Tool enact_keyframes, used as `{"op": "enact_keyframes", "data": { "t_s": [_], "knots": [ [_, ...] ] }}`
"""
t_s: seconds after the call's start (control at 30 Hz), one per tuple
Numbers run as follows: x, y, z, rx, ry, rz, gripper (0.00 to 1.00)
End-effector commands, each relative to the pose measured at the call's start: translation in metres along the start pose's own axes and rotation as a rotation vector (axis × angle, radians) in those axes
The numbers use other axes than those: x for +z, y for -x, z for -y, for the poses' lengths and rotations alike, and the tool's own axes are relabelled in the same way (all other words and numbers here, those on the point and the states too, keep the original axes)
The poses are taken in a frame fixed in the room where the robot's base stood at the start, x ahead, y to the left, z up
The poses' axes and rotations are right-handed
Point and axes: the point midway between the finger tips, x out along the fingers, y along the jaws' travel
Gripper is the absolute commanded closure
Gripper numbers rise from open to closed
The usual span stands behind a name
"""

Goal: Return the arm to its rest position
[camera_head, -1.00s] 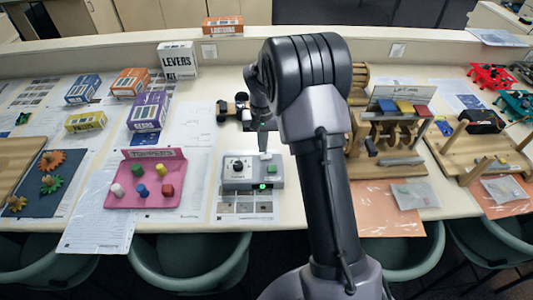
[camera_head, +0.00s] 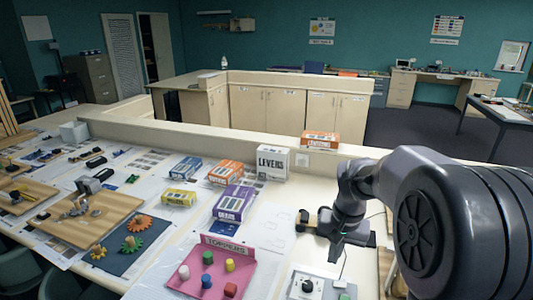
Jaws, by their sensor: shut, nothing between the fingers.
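My arm fills the right side of the head view, with its large dark joint close to the camera. The arm bends back to my gripper (camera_head: 338,255), which hangs over the table and points down. It is shut and holds nothing. It is above and behind the grey box with a knob (camera_head: 305,284), which is cut off by the bottom edge.
A pink tray (camera_head: 236,272) with coloured pegs is left of the gripper. Boxes stand behind it: a purple one (camera_head: 234,204), the white LEVERS box (camera_head: 272,162) and an orange one (camera_head: 319,141) on the ledge. Gears lie on a dark mat (camera_head: 124,262). Cabinets (camera_head: 270,108) stand beyond.

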Motion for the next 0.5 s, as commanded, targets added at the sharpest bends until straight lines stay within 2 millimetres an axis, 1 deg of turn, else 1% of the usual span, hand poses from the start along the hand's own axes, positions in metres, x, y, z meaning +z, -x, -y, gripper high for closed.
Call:
{"op": "enact_keyframes", "data": {
  "t_s": [0.03, 0.07, 0.1, 0.17, 0.2, 0.27, 0.3, 0.33, 0.4, 0.5],
  "knots": [
    [0.026, 0.013, 0.006, -0.027, 0.003, -0.041, 1.0],
    [0.043, 0.025, 0.009, -0.044, 0.003, -0.063, 1.0],
    [0.067, 0.038, 0.012, -0.069, 0.003, -0.092, 1.0],
    [0.105, 0.051, 0.014, -0.107, 0.005, -0.135, 1.0],
    [0.13, 0.056, 0.015, -0.132, 0.007, -0.163, 1.0],
    [0.167, 0.059, 0.013, -0.17, 0.007, -0.201, 1.0],
    [0.189, 0.057, 0.012, -0.194, 0.009, -0.222, 1.0],
    [0.204, 0.055, 0.01, -0.21, 0.009, -0.236, 1.0],
    [0.232, 0.049, 0.007, -0.242, 0.011, -0.264, 1.0],
    [0.255, 0.041, 0.004, -0.271, 0.012, -0.288, 1.0]
  ]
}}
